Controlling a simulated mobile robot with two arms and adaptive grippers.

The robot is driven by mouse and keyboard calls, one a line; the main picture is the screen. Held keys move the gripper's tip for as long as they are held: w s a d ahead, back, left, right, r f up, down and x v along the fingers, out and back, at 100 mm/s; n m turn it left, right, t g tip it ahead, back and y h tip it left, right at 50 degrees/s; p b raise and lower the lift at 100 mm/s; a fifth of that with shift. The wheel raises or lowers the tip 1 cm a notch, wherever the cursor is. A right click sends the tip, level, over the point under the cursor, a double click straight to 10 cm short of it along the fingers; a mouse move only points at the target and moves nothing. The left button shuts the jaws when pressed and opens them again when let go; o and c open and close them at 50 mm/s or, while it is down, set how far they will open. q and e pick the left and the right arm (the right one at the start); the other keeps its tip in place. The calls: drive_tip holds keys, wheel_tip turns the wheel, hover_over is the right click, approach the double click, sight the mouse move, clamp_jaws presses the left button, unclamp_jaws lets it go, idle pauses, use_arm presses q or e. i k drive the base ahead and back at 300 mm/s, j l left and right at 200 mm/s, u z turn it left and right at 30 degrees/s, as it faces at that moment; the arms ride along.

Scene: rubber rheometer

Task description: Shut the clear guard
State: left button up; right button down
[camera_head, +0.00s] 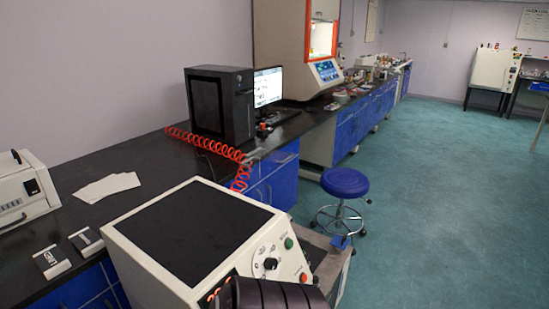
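A tall beige machine (277,45) stands against the wall at the back, with an orange-framed opening (308,38) and a lit inside. A control panel with a screen (328,70) sits below the opening. The machine's top is cut off by the picture edge. I cannot tell for sure which part is the clear guard, or whether a clear pane covers the opening. Neither of my grippers can be made out. A dark rounded shape shows at the bottom edge, too cut off to identify.
A white machine with a black top (200,232) and buttons stands close in front. The dark bench (150,160) holds a black computer tower (220,105), a monitor (268,86) and a coiled orange hose (212,145). A blue stool (345,182) stands before it. The green floor (440,190) at right is clear.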

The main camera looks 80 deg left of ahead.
sight(242, 164)
drive_tip(key=i+u, duration=0.35)
drive_tip(key=i+l+u, duration=0.2)
drive_tip(key=i+u, duration=0.3)
drive_tip(key=u, duration=0.35)
drive_tip(key=i+u, duration=0.2)
drive_tip(key=u, duration=0.25)
drive_tip(key=i+l+u, duration=0.15)
drive_tip(key=u, duration=0.35)
drive_tip(key=i+l+u, duration=0.1)
drive_tip(key=u, duration=0.4)
